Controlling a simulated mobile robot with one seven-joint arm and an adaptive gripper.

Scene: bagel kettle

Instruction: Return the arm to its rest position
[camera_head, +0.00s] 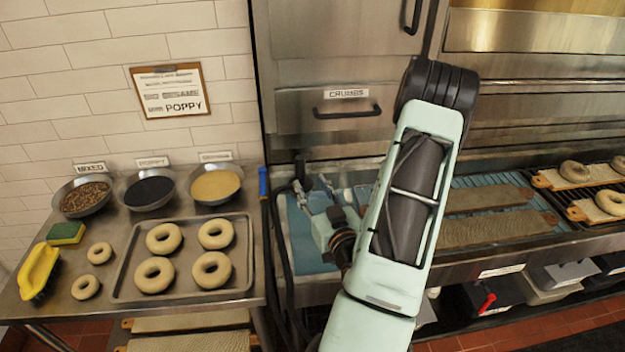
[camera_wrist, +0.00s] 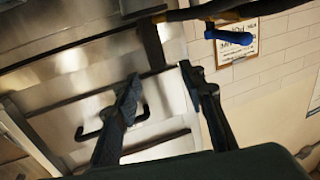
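My arm (camera_head: 400,210) reaches up and folds back in front of the steel cabinet in the camera_head view. My gripper (camera_head: 312,172) is left of the arm link, above a blue surface, partly hard to make out at this size. In the camera_wrist view, my gripper (camera_wrist: 158,73) shows two dark fingers spread apart with nothing between them. The fingers point toward the steel cabinet front and its handle (camera_wrist: 141,115).
A blue-handled tool (camera_head: 263,183) stands close left of my gripper. Bagel boards (camera_head: 575,176) lie right.

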